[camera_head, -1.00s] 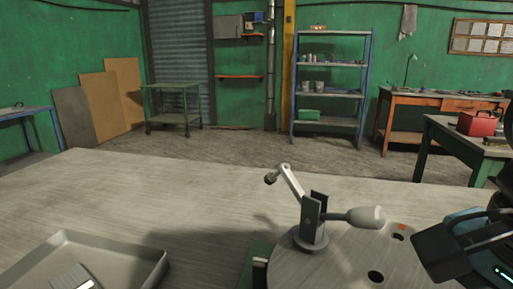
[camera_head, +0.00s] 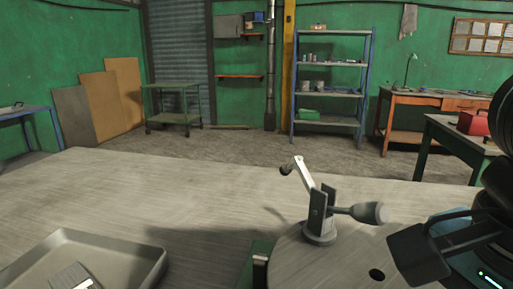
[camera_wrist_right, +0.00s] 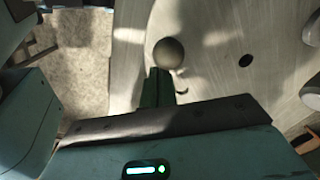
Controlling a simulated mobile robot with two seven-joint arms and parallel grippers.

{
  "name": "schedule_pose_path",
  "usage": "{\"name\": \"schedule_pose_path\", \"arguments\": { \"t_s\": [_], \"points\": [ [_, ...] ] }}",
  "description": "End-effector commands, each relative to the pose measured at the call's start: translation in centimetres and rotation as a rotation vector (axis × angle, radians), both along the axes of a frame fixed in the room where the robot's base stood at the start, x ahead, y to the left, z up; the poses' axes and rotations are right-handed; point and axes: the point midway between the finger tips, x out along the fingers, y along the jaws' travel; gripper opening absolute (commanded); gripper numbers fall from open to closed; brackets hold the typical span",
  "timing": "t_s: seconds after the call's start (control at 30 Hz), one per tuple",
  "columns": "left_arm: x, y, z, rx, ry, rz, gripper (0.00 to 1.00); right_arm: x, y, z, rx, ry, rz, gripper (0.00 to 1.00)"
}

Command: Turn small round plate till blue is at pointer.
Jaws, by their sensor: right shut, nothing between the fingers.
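The round grey plate (camera_head: 340,262) lies at the front right of the bench in the head view and also shows in the wrist view (camera_wrist_right: 215,75). A metal lever clamp (camera_head: 318,215) with a fat grey handle (camera_head: 368,212) stands on it. A green block with a dark upright piece (camera_head: 260,262) sits at the plate's left edge; I cannot tell whether it is the pointer. No blue mark shows. My right gripper (camera_head: 405,250) is shut and empty, over the plate's right side. In the wrist view its fingertips (camera_wrist_right: 158,76) are close to a round knob (camera_wrist_right: 168,52); contact is unclear.
A grey tray (camera_head: 140,262) with a small metal item (camera_head: 75,278) lies at the front left. The plate has a dark hole (camera_head: 376,274). Shelves and other tables stand well behind.

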Motion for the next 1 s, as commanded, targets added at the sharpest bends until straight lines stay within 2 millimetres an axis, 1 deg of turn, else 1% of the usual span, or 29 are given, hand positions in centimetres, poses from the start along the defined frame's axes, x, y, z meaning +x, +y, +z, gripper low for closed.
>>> {"name": "schedule_pose_path", "arguments": {
  "t_s": [0.33,0.73,1.0],
  "points": [
    [-0.1,-0.1,-0.1,-0.001,0.004,-0.001,0.56,0.0,0.1,0.0,-0.001,0.000,0.000,0.00],
    [-0.1,0.0,-0.4,-0.001,0.002,-0.001,0.56,0.0,1.7,0.0,-0.001,0.001,-0.001,0.00],
    [-0.1,0.0,-0.3,-0.001,0.002,-0.002,0.56,0.0,1.8,0.0,0.000,0.000,-0.001,0.00]
  ]
}}
